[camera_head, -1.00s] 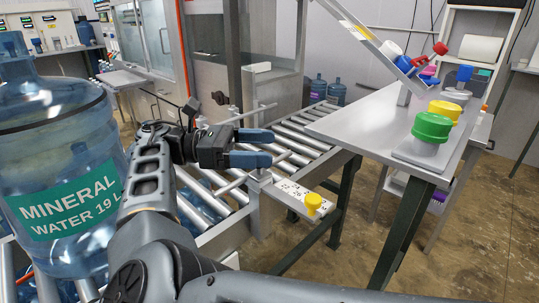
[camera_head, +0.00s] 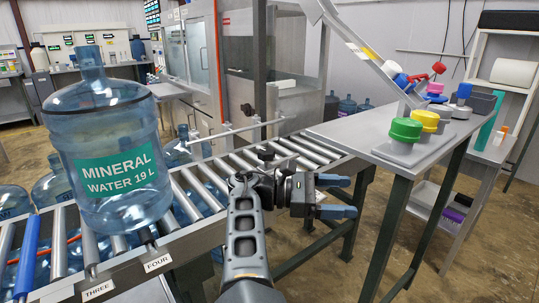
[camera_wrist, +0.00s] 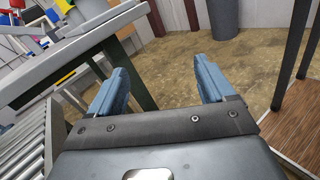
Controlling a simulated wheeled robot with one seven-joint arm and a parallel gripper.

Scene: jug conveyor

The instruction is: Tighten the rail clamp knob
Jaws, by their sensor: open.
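The yellow knob on the numbered bracket, seen earlier beside the conveyor, does not show now in the head view; my gripper and wrist cover that area. No clamp knob shows between the fingers.
A water jug (camera_head: 115,160) stands on the rollers at left. A grey table (camera_head: 345,130) at right holds green (camera_head: 405,129), yellow, blue and red knobs. Its dark leg (camera_head: 395,225) stands right of my gripper. Floor (camera_head: 470,265) is clear at lower right.

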